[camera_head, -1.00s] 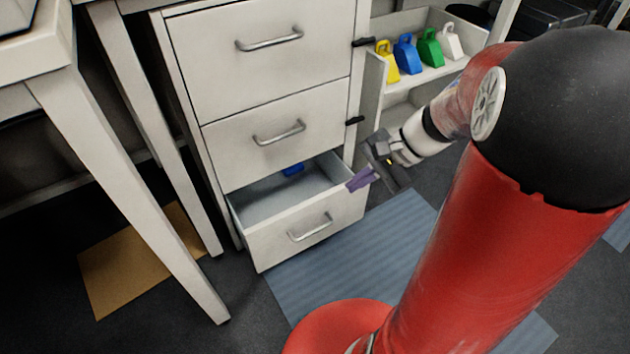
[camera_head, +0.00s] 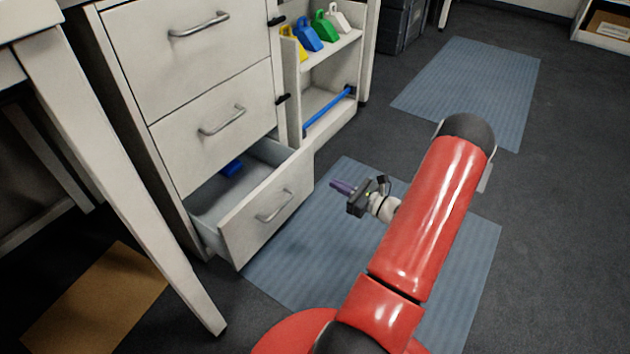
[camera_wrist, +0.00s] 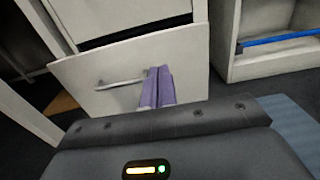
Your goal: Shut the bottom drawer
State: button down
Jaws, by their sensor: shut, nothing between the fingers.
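The bottom drawer (camera_head: 268,208) of the white cabinet is pulled open. Its front with a metal handle (camera_head: 274,206) faces my arm, and a blue object (camera_head: 231,168) lies inside at the back. In the wrist view the drawer front (camera_wrist: 185,68) is ahead, with its handle (camera_wrist: 120,84) left of the fingertips in the picture. My gripper (camera_head: 341,187) has purple fingers, shut and empty. It is in front of the drawer, to its right in the head view, and looks apart from it. The fingers (camera_wrist: 157,85) hide part of the drawer front in the wrist view.
The middle drawer (camera_head: 215,125) and top drawer (camera_head: 185,50) are shut. Right of them is an open shelf unit (camera_head: 330,112) with several coloured containers and a blue bar (camera_head: 328,108). A table leg (camera_head: 150,205) stands at left. The floor at right is clear.

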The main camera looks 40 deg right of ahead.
aim_at(294, 164)
jog(key=b+x, duration=0.1)
jog(key=x, duration=1.2)
jog(key=shift+w, duration=0.15)
jog(key=shift+w+a, duration=0.1)
